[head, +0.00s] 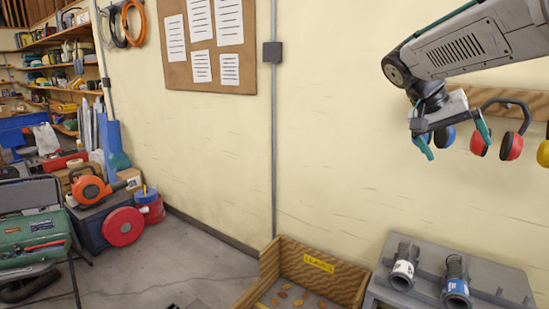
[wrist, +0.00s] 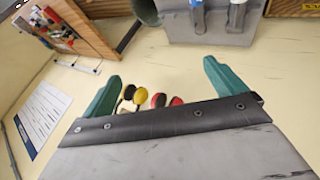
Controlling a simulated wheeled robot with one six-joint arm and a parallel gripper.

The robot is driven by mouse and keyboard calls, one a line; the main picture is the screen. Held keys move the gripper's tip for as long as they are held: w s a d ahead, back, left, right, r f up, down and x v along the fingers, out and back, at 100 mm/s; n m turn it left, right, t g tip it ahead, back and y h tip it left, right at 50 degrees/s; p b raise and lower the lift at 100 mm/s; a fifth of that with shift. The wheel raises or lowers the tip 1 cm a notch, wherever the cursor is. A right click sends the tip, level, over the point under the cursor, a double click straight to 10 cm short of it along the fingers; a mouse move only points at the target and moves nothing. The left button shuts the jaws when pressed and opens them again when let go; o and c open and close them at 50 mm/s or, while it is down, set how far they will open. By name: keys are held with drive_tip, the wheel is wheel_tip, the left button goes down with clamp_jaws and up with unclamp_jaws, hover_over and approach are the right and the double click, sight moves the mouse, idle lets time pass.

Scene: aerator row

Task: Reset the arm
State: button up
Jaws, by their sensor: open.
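My gripper (head: 456,142) is raised at the upper right of the head view, in front of the cream wall. Its two green fingers are spread apart with nothing between them. In the wrist view my gripper (wrist: 160,80) also shows open, with the fingers at left and right. Behind it, ear defenders (head: 511,147) hang from a wooden rail on the wall. They show small between the fingers in the wrist view (wrist: 157,99), and I see no contact with them.
Shelves and tools crowd the left; bare floor (head: 190,255) lies between.

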drive_tip(key=s+a+f+n+y, duration=0.2)
drive_tip(key=s+a+f, duration=0.2)
drive_tip(key=s, duration=0.6)
drive_tip(key=s+a+f+n+t+y, duration=0.1)
drive_tip(key=s+a+f+n+y, duration=0.1)
drive_tip(key=s, duration=0.7)
drive_tip(key=s+a+f+n+y, duration=0.3)
drive_tip(key=s+a+f, duration=0.3)
drive_tip(key=s+f, duration=0.2)
drive_tip(key=s, duration=0.2)
drive_tip(key=shift+s+t+y, duration=0.3)
drive_tip(key=shift+y, duration=0.1)
drive_tip(key=shift+f, duration=0.1)
